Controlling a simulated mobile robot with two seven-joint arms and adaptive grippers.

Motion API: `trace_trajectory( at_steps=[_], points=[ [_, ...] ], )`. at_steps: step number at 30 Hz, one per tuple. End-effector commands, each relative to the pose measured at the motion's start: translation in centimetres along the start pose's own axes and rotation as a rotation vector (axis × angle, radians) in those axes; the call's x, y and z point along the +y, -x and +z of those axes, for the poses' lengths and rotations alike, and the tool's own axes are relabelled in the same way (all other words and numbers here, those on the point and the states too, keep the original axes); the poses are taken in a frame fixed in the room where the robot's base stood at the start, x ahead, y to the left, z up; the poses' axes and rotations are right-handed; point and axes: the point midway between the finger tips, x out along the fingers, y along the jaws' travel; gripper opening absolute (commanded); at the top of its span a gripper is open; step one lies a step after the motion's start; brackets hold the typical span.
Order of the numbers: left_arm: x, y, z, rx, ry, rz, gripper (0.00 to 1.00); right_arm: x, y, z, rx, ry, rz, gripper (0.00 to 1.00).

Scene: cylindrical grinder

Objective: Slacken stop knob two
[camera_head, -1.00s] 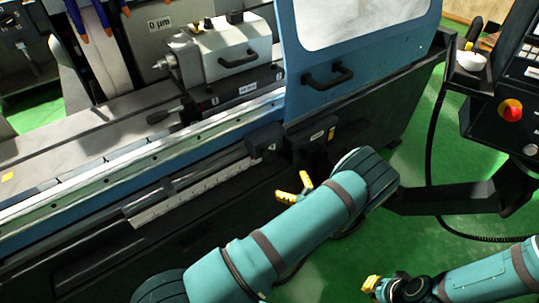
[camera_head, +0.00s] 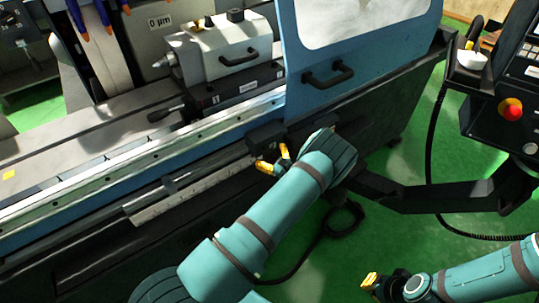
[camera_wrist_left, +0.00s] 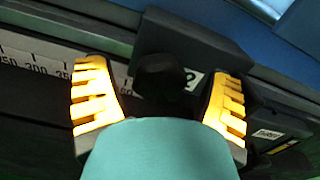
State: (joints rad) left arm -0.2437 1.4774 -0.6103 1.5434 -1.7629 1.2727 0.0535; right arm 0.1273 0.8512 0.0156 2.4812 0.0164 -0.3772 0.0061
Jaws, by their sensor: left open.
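Stop knob two (camera_wrist_left: 162,76) is a dark knob in the left wrist view, on the front of a black stop block (camera_wrist_left: 192,42) with a label that seems to read 2. My left gripper (camera_head: 274,160) is open, with its yellow fingers on either side of the knob in the wrist view; I cannot tell whether they touch it. In the head view the block (camera_head: 264,137) sits on the machine's front rail just beyond the fingertips, and the knob is hidden or too small there. My right gripper (camera_head: 371,281) is low at the right, away from the machine.
A ruler scale (camera_head: 190,194) runs along the rail left of the block. The blue door (camera_head: 350,70) with a black handle (camera_head: 328,73) stands above. A control panel (camera_head: 513,110) is at the right.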

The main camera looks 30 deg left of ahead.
Motion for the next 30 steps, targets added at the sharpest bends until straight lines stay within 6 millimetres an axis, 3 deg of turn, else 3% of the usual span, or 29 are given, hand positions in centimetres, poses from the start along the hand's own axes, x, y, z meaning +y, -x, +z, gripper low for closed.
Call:
trace_trajectory(
  at_steps=[10, 11, 15, 17, 30],
  points=[
    [0.01, -0.41, 0.00, 0.001, 0.000, 0.000, 0.81, 0.00, 0.00, 0.01, 0.000, 0.000, 0.000, 0.00],
    [0.01, -0.41, 0.00, 0.001, 0.000, 0.000, 0.78, 0.00, 0.00, 0.01, 0.000, 0.000, 0.000, 0.00],
    [0.01, -0.40, 0.00, 0.001, 0.000, 0.000, 0.29, 0.00, 0.00, 0.01, 0.000, 0.000, 0.000, 0.00],
    [0.01, -0.39, 0.00, 0.001, 0.000, 0.000, 0.13, 0.00, 0.00, 0.01, 0.000, 0.000, 0.000, 0.00],
    [0.02, -0.36, -0.13, 0.002, 0.078, 0.000, 0.13, 0.21, -0.55, 0.25, -0.005, 0.001, 0.000, 0.00]
  ],
)
